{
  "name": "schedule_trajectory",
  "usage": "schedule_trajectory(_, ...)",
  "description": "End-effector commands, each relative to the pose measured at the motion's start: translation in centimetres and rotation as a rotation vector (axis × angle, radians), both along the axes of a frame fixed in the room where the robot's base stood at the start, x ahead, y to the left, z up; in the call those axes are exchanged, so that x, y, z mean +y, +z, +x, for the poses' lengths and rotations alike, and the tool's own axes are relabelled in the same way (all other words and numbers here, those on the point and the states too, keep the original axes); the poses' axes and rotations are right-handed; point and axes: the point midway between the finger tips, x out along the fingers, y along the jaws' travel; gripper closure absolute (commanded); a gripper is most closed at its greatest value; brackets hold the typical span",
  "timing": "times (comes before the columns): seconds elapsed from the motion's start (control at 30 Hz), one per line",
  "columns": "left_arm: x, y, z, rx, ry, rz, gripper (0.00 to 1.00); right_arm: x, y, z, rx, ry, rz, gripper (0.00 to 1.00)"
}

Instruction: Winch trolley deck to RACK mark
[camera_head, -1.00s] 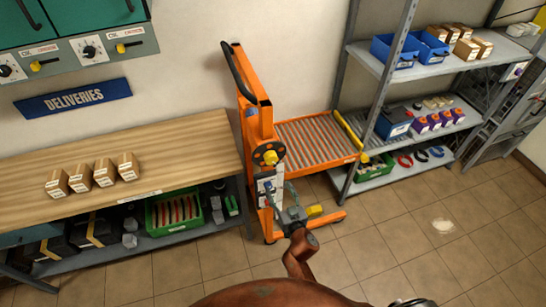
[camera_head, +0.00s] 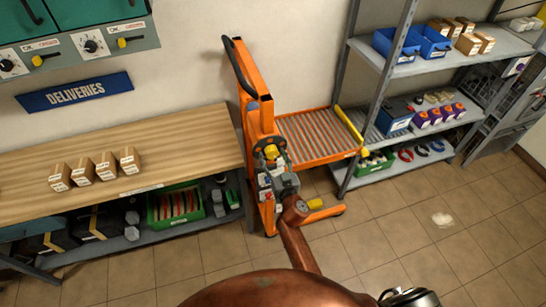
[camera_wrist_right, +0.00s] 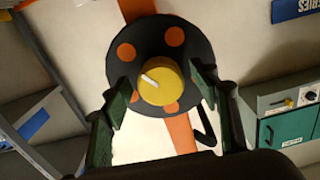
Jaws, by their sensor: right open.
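The orange trolley (camera_head: 258,120) stands between the bench and the rack. Its roller deck (camera_head: 318,138) is a little below the rack's middle shelf, with a yellow bar at the shelf end. A yellow knob (camera_head: 271,152) sits on the dark winch wheel on the mast. My right gripper (camera_head: 275,168) is at the wheel. In the right wrist view its open fingers (camera_wrist_right: 160,84) stand either side of the knob (camera_wrist_right: 157,82), in front of the black wheel (camera_wrist_right: 150,42) with orange spots. Contact cannot be told. I cannot make out the RACK mark. My left gripper is not in view.
The grey rack (camera_head: 372,62) at right holds blue bins and boxes. The wooden bench (camera_head: 190,150) at left bears several small cartons (camera_head: 95,167); a green crate (camera_head: 152,212) is below. Tiled floor is open at right, with a pale patch (camera_head: 442,220).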

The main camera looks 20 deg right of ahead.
Motion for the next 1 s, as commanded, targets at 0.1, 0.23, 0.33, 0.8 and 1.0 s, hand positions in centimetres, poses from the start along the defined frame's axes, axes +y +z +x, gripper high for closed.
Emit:
schedule_trajectory(0.1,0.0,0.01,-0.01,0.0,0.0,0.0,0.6,0.0,-0.02,-0.02,0.0,0.0,0.0,0.44)
schedule_trajectory(0.23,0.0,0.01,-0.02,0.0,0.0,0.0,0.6,0.0,-0.03,-0.04,0.001,0.0,0.001,0.51)
schedule_trajectory(0.33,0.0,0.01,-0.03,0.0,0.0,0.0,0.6,0.0,-0.03,-0.04,0.001,0.0,0.001,0.58)
schedule_trajectory(0.8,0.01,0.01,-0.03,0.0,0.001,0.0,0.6,0.02,-0.04,-0.05,0.001,0.001,0.0,0.86)
schedule_trajectory(1.0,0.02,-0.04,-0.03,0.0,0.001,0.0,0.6,0.02,-0.06,-0.06,0.0,0.001,-0.026,0.86)
